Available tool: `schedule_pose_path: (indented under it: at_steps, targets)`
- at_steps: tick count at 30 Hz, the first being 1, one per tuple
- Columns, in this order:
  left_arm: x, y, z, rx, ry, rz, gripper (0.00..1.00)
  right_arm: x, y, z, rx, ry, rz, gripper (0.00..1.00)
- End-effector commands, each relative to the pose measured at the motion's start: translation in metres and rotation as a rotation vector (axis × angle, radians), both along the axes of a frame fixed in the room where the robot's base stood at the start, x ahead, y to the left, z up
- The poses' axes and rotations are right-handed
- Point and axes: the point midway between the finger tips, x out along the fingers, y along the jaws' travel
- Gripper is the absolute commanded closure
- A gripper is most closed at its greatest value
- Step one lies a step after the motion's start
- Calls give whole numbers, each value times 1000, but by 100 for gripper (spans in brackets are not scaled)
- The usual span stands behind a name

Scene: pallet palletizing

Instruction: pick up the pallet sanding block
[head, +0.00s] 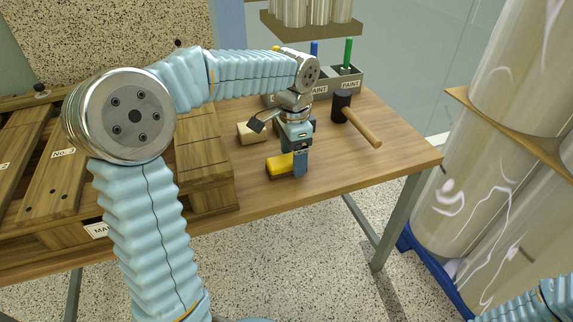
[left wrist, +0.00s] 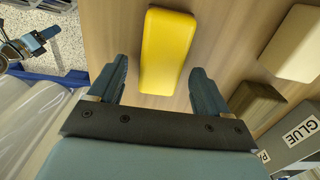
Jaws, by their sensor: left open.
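A yellow block with rounded corners (head: 280,164) lies on the wooden table; no label tells whether it is the sanding block. It also shows in the left wrist view (left wrist: 167,50). My left gripper (head: 300,162) points down at the block's right end and partly covers it. In the left wrist view the left gripper (left wrist: 160,72) is open, with the block's near end between its fingers and a gap on each side. Contact with the table cannot be told. My right gripper (left wrist: 45,38) shows small at the wrist view's upper left; its jaws are unclear.
A beige block (head: 250,132) lies behind the yellow one. A dark brown block (left wrist: 256,104) lies near the glue bin (left wrist: 300,135). A hammer (head: 358,122) lies to the right, before the paint bins (head: 348,84). A wooden pallet (head: 207,200) stands left. The table's front right is clear.

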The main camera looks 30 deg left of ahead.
Motion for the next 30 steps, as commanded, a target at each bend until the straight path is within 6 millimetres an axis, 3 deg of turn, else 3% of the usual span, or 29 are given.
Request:
schedule_pose_path:
  at_steps: [3,10,21,30]
  targets:
    - [0,0,-12,0,1,1,22,0,0,-1,0,0,0,57]
    - [0,0,-14,-1,-1,1,22,0,0,-1,0,0,0,57]
    - [0,0,-14,-1,-1,1,78,0,0,-1,0,0,0,57]
    - [0,0,-11,0,-1,1,80,0,0,-1,0,0,0,57]
